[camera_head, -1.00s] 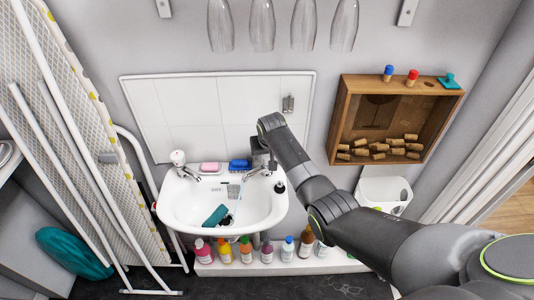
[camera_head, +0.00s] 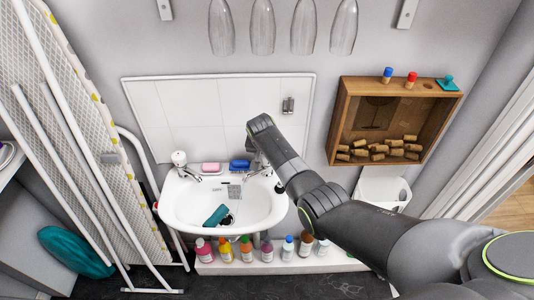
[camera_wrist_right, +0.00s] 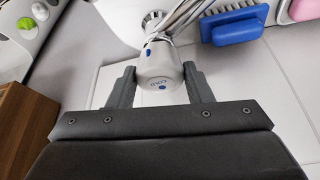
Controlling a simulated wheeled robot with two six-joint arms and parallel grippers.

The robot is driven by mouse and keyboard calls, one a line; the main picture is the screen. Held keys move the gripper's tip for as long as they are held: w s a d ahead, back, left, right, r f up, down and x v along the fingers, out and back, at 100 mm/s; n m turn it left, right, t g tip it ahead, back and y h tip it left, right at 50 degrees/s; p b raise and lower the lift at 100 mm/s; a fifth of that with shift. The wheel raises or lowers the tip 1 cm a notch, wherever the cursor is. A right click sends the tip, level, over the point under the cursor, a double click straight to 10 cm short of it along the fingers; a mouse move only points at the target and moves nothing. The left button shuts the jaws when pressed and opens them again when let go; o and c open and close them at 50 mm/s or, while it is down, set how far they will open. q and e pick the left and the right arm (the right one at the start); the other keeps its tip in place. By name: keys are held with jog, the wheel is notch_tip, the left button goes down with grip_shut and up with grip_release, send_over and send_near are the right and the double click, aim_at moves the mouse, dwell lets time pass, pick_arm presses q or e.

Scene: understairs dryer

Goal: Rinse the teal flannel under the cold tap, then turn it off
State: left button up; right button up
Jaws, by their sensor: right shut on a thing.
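The teal flannel (camera_head: 216,215) lies crumpled in the white basin (camera_head: 171,208), beside the dark plug hole. The cold tap (camera_wrist_right: 158,86), chrome with blue marks and the word COLD on its head, is between the fingers of my right gripper (camera_wrist_right: 160,72) in the right wrist view. The gripper is shut on the tap head. In the head view my right arm hides most of that tap and the gripper. I cannot tell whether water runs from it. My left gripper is not in view.
The other tap (camera_head: 181,160) stands at the basin's left. A pink soap (camera_head: 211,168) and a blue brush (camera_wrist_right: 237,25) lie on the back ledge. Several bottles (camera_head: 246,251) stand below the basin. A wooden box of corks (camera_head: 343,112) hangs at the right, and glasses hang above.

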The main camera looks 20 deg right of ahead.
jog(key=shift+m+h, duration=0.4)
jog(key=shift+m, duration=0.6)
jog(key=o, duration=1)
jog(key=shift+c, duration=0.2)
jog(key=shift+a+r, duration=0.1)
jog(key=shift+r, duration=0.05)
jog(key=shift+a+r, duration=0.1)
jog(key=shift+r, duration=0.2)
jog(key=b+v, duration=0.1)
jog(key=v, duration=1.5)
jog(key=shift+r+b, duration=0.25)
jog(key=shift+b, duration=0.05)
